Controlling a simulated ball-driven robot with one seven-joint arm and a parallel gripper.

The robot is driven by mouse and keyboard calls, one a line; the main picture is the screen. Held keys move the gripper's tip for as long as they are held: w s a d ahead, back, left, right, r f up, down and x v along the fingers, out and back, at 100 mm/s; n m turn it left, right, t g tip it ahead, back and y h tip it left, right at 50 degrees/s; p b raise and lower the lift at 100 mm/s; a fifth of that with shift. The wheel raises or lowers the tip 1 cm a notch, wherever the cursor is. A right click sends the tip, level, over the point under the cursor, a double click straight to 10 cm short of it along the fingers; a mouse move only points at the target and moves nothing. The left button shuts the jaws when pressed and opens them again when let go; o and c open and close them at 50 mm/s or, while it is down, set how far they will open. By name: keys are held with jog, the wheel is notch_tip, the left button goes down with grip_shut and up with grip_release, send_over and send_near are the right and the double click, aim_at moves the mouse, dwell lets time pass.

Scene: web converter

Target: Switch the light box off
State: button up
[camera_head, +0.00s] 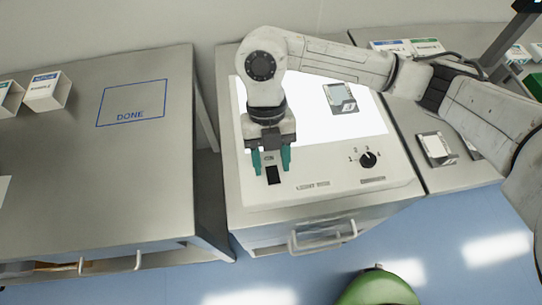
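The light box (325,178) is a pale housing on the middle bench, and its large panel (305,110) glows bright white. A black numbered dial (368,159) is at the front right.
A card-like item (341,97) lies on the lit panel. The left bench (150,165) has a blue "DONE" outline and small boxes (47,91) at its far left. Another small item (436,148) lies on the right bench. A drawer handle (322,235) and a green rounded object (378,289) are in front.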

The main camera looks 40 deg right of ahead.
aim_at(273, 174)
grip_shut()
jog(key=t+h+b, duration=0.1)
jog(key=t+b, duration=0.1)
jog(key=b, duration=0.1)
jog(key=t+h+b, duration=0.1)
jog(key=shift+s+a+h+b, duration=0.3)
jog(key=shift+s+b, duration=0.05)
jog(key=shift+b, duration=0.05)
jog(key=shift+s+a+r+t+h+b, duration=0.15)
jog(key=shift+r+t+h+b, duration=0.25)
jog(key=shift+t+b, duration=0.4)
jog(key=shift+o, duration=0.7)
grip_release()
notch_tip(273, 174, up, 11)
jog(key=shift+s+a+f, duration=0.15)
jog(key=shift+s+a, duration=0.05)
jog(key=shift+s, duration=0.15)
